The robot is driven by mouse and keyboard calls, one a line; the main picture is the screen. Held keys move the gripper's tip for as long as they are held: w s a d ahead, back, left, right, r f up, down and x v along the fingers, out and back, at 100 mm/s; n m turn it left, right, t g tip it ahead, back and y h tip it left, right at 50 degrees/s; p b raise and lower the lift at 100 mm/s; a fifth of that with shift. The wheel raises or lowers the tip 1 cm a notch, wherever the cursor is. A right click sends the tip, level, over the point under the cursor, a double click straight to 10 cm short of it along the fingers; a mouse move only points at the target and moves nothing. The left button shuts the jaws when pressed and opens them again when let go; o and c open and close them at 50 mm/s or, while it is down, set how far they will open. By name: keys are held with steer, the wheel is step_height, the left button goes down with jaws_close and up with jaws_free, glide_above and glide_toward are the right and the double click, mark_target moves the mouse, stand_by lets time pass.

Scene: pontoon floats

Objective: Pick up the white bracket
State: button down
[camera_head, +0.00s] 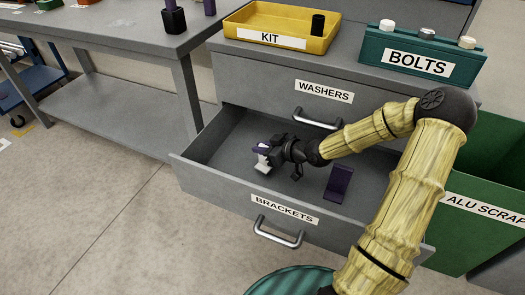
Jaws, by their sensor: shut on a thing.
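The white bracket (262,166) is at the left part of the open drawer labelled BRACKETS (205,169). My gripper (268,153) reaches down into this drawer and is shut on the white bracket. The jaws and wrist hide part of the bracket. I cannot tell whether the bracket touches the drawer floor. A dark purple bracket (339,183) stands in the drawer to the right of my gripper, apart from it.
A shut drawer labelled WASHERS (290,84) is above. On top stand a yellow KIT tray (238,39) holding a black cylinder (318,25), and a teal BOLTS box (378,55). A green ALU SCRAP bin (490,170) is at right, a grey workbench (120,40) at left.

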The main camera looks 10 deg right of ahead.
step_height(320, 180, up, 5)
steer(key=shift+s+d+r+p, duration=0.1)
steer(key=shift+s+d+p, duration=0.05)
steer(key=shift+p, duration=1.05)
steer(key=s+d+p, duration=0.6)
steer(key=s+d, duration=0.6)
steer(key=s, duration=0.1)
steer(key=shift+f, duration=0.45)
